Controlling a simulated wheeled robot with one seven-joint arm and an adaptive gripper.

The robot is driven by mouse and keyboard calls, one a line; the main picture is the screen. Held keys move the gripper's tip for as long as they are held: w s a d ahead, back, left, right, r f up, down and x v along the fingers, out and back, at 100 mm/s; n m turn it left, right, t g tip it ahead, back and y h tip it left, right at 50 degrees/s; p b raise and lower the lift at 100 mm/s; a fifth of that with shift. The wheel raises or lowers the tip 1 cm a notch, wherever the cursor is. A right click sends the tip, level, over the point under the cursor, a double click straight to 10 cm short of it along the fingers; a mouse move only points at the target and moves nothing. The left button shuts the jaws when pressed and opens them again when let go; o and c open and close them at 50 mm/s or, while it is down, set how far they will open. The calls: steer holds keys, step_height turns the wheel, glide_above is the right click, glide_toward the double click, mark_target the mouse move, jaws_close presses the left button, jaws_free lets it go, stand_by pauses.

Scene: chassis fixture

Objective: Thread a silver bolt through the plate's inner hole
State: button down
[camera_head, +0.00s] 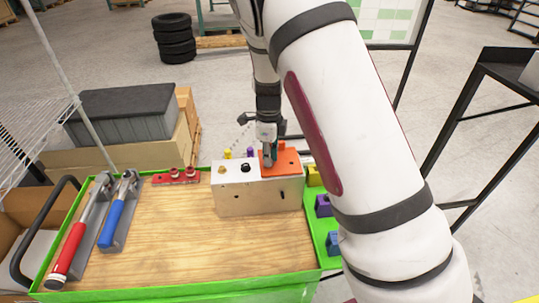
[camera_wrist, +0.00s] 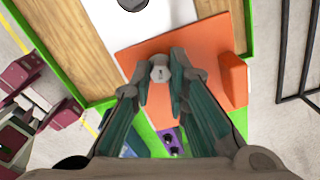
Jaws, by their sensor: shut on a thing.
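The silver bolt (camera_wrist: 160,72) shows its round head with a small dark socket between my fingertips in the wrist view. My gripper (camera_head: 268,158) points down over the orange plate and is shut on the bolt. The fingers (camera_wrist: 161,88) flank the bolt head in the wrist view. The orange plate (camera_head: 289,160) lies on the right end of the metal chassis block; it fills the middle of the wrist view (camera_wrist: 212,45) and has a raised block on one side. The bolt's shank and the hole under it are hidden, so I cannot tell how deep it sits.
The metal chassis block (camera_head: 255,198) stands on a green-edged wooden table (camera_head: 170,240). A red holder (camera_head: 177,176) with small parts is left of it. Tools with red (camera_head: 68,250) and blue (camera_head: 117,222) handles lie further left. Purple and blue pieces (camera_head: 323,206) sit right.

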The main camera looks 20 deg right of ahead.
steer(key=shift+s+f+m, duration=0.2)
steer(key=shift+f+m, duration=0.05)
steer(key=shift+m, duration=0.15)
steer(key=m, duration=0.2)
steer(key=shift+m, duration=0.4)
steer(key=m, duration=0.4)
steer(key=shift+f+m+p, duration=0.1)
steer(key=shift+m+p, duration=0.2)
steer(key=shift+p, duration=0.1)
steer(key=m, duration=0.7)
steer(key=shift+f, duration=0.1)
steer(key=c, duration=1.5)
jaws_free()
steer(key=shift+o, duration=0.2)
steer(key=shift+w, duration=0.1)
steer(key=shift+r, duration=0.2)
steer(key=shift+w+r+p, duration=0.1)
steer(key=shift+r+p, duration=0.25)
steer(key=shift+r, duration=0.9)
